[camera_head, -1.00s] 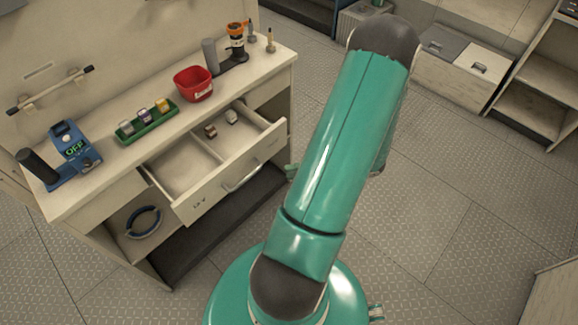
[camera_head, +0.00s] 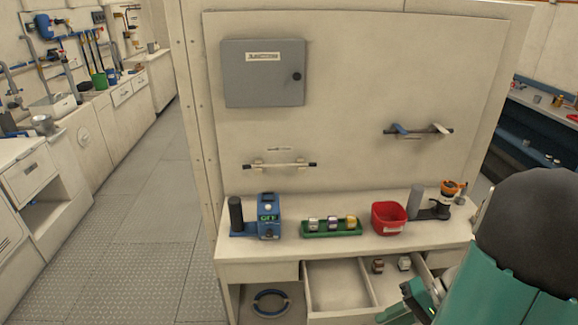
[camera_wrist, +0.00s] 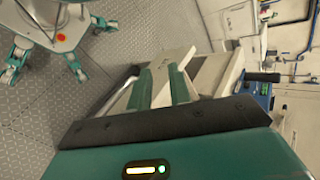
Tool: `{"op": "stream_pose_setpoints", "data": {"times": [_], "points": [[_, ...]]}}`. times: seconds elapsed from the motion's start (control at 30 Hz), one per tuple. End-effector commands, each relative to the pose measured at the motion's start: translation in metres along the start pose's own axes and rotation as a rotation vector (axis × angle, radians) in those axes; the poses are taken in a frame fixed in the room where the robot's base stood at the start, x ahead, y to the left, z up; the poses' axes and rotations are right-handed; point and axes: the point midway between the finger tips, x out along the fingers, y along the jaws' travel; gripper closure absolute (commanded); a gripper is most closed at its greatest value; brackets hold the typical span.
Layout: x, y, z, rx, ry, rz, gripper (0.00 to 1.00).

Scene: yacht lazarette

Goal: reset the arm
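My arm (camera_head: 505,290) is teal with a dark rounded joint and fills the lower right of the head view. My gripper (camera_head: 408,303) shows partly at the bottom, in front of the open drawer (camera_head: 335,283). In the wrist view my gripper (camera_wrist: 158,75) has its two teal finger pads apart, with pale surfaces seen through the gap. I see nothing held between them. The cream drawer lies beyond the fingers in the wrist view.
The counter (camera_head: 345,243) holds a blue device (camera_head: 268,222), a green tray (camera_head: 331,231) with small jars, a red bin (camera_head: 388,219) and an orange-topped grinder (camera_head: 446,199). Two small items lie in the drawer. An aisle of bare floor (camera_head: 150,220) runs at left.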

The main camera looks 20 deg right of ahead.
Motion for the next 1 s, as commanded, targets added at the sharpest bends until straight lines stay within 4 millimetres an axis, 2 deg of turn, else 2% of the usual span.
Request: {"op": "stream_pose_setpoints", "data": {"times": [0.03,0.1,0.27,0.5,0.8,1.0], "points": [[0.004,-0.019,0.002,-0.042,-0.021,0.074,0.80],[0.010,-0.039,0.007,-0.083,-0.039,0.170,0.80],[0.021,-0.081,0.019,-0.192,-0.037,0.375,0.80],[0.032,-0.143,0.044,-0.396,0.068,0.614,0.80],[0.038,-0.214,0.086,-0.678,0.317,0.729,0.80],[0.037,-0.237,0.103,-0.773,0.420,0.716,0.80]]}}
